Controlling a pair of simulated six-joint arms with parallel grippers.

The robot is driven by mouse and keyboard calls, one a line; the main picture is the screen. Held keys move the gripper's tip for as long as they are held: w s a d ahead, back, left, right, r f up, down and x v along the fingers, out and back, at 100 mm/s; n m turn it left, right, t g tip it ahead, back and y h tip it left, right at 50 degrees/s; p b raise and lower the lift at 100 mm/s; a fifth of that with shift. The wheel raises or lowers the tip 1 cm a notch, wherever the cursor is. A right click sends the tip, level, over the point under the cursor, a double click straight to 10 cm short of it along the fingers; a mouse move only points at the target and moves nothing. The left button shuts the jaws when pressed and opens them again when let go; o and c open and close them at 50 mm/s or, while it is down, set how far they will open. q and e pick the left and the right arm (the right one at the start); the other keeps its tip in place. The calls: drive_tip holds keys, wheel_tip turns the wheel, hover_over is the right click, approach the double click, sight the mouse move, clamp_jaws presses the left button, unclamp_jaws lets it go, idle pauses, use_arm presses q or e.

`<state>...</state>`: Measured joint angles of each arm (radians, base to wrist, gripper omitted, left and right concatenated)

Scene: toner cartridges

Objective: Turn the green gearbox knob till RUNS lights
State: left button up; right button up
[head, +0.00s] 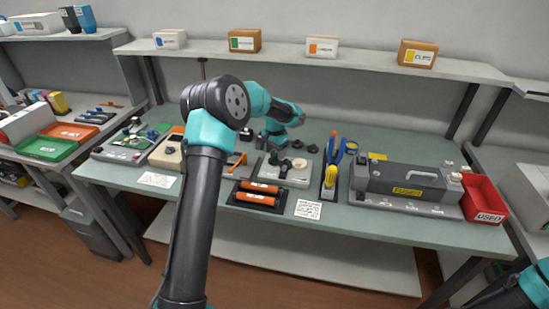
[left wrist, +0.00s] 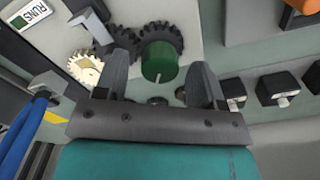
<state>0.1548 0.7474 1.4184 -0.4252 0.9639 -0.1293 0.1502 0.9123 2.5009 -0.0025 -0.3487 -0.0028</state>
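The gearbox is a grey plate (head: 287,178) on the workbench in the head view. In the left wrist view its green knob (left wrist: 158,64) has a pale mark line and sits in front of a dark gear. My left gripper (left wrist: 160,68) is open, with one finger on each side of the knob and visible gaps between. In the head view the left gripper (head: 275,143) is over the gearbox's back left part, and the knob cannot be made out. A RUNS label (left wrist: 30,14) shows at the upper left corner; I cannot tell whether its lamp is lit. My right gripper is out of view.
A cream gear (left wrist: 86,68) and another dark gear sit on the plate. Several black blocks (left wrist: 281,87) stand beside the gearbox.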

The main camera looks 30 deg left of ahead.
use_arm(q)
drive_tip(key=c, duration=0.7)
drive_tip(key=m, duration=0.4)
drive_tip(key=shift+m, duration=1.4)
drive_tip(key=m, duration=0.6)
drive_tip(key=shift+m, duration=0.4)
